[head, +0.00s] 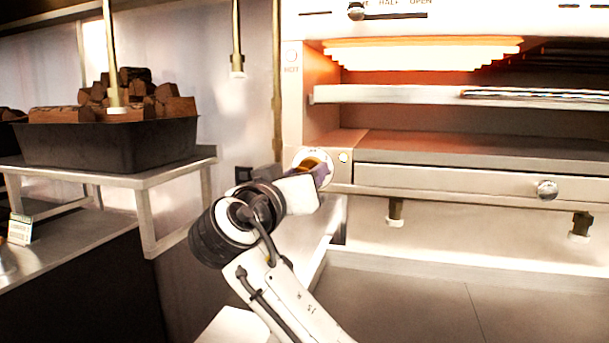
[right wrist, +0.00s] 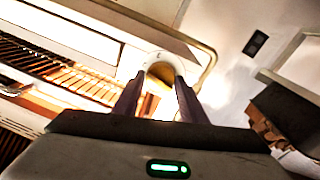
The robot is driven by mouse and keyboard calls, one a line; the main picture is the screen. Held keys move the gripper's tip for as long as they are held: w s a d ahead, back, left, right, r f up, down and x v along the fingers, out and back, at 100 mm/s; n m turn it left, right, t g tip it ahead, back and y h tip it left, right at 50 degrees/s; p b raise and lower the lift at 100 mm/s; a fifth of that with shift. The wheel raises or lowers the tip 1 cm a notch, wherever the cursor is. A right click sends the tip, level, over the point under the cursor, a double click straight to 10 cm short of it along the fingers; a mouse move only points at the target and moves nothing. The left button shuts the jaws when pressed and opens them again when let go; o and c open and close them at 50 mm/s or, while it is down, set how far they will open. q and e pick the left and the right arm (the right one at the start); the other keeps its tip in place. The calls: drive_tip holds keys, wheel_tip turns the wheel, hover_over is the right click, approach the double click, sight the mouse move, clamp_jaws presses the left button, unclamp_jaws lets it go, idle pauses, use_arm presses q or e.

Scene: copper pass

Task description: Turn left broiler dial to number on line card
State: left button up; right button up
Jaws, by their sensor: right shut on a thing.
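The left broiler dial (head: 312,158) is a round, brass-coloured knob with a pale ring around it, on the broiler's (head: 330,157) lower left front. In the right wrist view the dial (right wrist: 161,72) sits between my finger ends, inside its pale ring. My right gripper (head: 319,172) is shut on the dial and hides part of it; its two dark fingers (right wrist: 158,92) also show in the right wrist view. The dial's numbers and pointer are too small to read. A small card (head: 20,229) stands on the far-left counter; its writing is unreadable. My left gripper is not in view.
The broiler opening glows above a metal rack (head: 400,94). A round knob (head: 547,189) is on the front panel at right. A black bin (head: 110,143) of split wood stands on a shelf at left. A top slider (head: 356,11) sits by "HALF" and "OPEN".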

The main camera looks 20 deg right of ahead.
drive_tip(key=shift+n, duration=0.3)
drive_tip(key=o, duration=1)
drive_tip(key=shift+a, duration=0.1)
drive_tip(key=shift+o, duration=0.2)
drive_tip(key=b+v, duration=0.2)
drive_tip(key=v, duration=0.8)
drive_tip(key=shift+s+b, duration=0.2)
drive_tip(key=shift+b, duration=0.2)
drive_tip(key=shift+f, duration=0.1)
